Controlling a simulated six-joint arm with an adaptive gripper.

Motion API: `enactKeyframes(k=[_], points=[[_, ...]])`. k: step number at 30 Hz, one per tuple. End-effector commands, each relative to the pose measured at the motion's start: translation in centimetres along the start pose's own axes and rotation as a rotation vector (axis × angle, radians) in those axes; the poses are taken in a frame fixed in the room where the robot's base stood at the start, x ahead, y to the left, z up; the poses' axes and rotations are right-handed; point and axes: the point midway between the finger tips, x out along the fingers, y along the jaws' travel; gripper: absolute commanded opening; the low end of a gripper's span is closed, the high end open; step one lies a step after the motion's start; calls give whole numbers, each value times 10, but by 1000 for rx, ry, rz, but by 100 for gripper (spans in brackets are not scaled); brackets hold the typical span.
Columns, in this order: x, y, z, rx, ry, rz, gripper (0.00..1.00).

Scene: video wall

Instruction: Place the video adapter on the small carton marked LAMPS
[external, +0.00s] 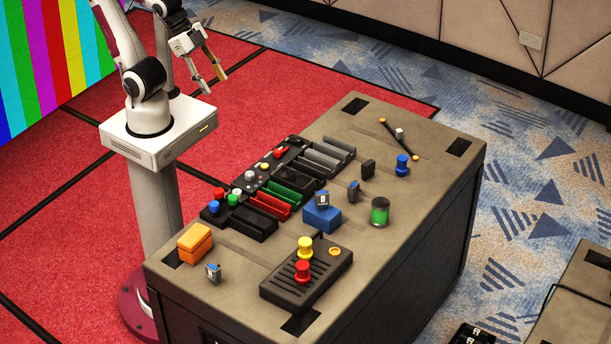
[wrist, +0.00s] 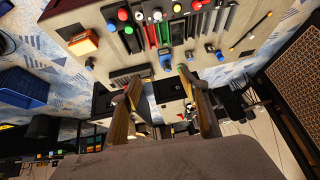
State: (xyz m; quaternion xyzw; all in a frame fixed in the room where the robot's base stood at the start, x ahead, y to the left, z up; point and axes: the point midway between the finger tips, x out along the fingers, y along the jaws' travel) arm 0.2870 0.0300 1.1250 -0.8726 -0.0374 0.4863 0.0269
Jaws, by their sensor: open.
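No LAMPS marking is readable in either view. Similar small blocks stand at the table's front left (external: 213,272) and right of the blue box (external: 354,191). I cannot tell which is the video adapter. An orange box (external: 195,243) sits at the left corner; it also shows in the wrist view (wrist: 83,43). My gripper (external: 214,82) is open and empty, high beyond the table and away from these things.
A black stand (external: 306,279) carries yellow and red knobs. A green can (external: 380,211), a blue knob (external: 402,165) and a black block (external: 368,169) stand to the right. A control panel and coloured trays (external: 285,193) line the far side.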

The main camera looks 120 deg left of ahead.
Motion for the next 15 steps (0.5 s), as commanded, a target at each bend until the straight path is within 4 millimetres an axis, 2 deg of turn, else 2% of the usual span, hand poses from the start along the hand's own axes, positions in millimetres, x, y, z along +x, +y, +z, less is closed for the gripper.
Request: enactKeyframes(k=[3,6,9,15], points=[[-9,16,23,-5,-30,49,44],[-14,24,35,-7,-49,76,44],[-16,28,42,-7,-61,90,44],[-16,29,44,-7,-64,94,44]])
